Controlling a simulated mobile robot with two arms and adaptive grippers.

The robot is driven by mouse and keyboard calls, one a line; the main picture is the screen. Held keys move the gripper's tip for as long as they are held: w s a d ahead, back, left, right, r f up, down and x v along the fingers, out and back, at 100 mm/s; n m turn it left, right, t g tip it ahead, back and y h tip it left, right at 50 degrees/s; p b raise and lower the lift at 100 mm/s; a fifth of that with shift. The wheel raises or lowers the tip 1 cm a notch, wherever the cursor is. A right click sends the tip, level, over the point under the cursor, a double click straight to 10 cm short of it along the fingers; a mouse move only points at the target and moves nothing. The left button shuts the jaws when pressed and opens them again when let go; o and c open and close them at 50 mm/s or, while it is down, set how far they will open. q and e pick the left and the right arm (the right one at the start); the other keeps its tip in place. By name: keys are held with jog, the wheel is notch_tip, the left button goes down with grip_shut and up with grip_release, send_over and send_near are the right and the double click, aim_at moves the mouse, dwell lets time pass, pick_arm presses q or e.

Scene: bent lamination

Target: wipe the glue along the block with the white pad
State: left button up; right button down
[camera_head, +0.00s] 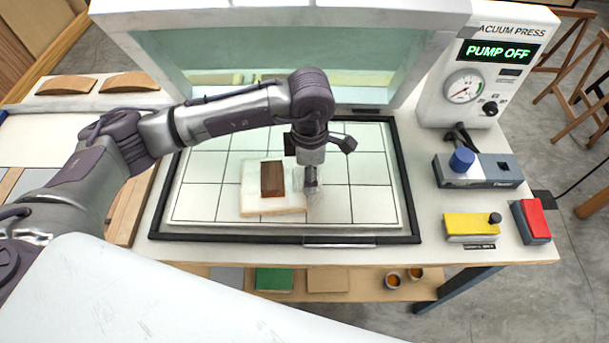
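A brown wooden block (272,175) stands on a cream-white slab (273,211) on the gridded mat. I cannot tell whether this slab is the white pad, and I cannot make out glue on the block. My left gripper (311,185) reaches over the mat and points down, just right of the block and close to the slab's right edge. A faint translucent patch (310,208) shows around its fingertips; I cannot tell what it is. The fingers are too small and overlapped to show whether they are open or shut. My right gripper is not in view.
The black-framed gridded mat (365,205) is clear right of my gripper. The vacuum press (487,80) reads "PUMP OFF" at the back right. A grey box with a blue knob (461,159), a yellow box (470,224) and a red box (532,221) stand at the right.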

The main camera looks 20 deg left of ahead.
pick_arm(q)
jog(key=shift+r+p, duration=1.55)
jog(key=shift+r, duration=2.2)
jog(key=shift+s+a+r+m, duration=0.1)
jog(key=shift+s+a+m, duration=0.15)
jog(key=shift+m, duration=0.3)
jog(key=shift+s+a+m, duration=0.1)
jog(key=shift+a+m, duration=0.1)
jog(key=shift+m, duration=0.35)
jog(key=s+a+r+m, duration=0.1)
jog(key=s+a+m, duration=0.2)
jog(key=m, duration=0.7)
jog(key=s+a+r+m, duration=0.1)
jog(key=s+a+m, duration=0.2)
jog(key=m, duration=0.7)
jog(key=shift+s+a, duration=0.25)
jog(key=shift+s, duration=0.8)
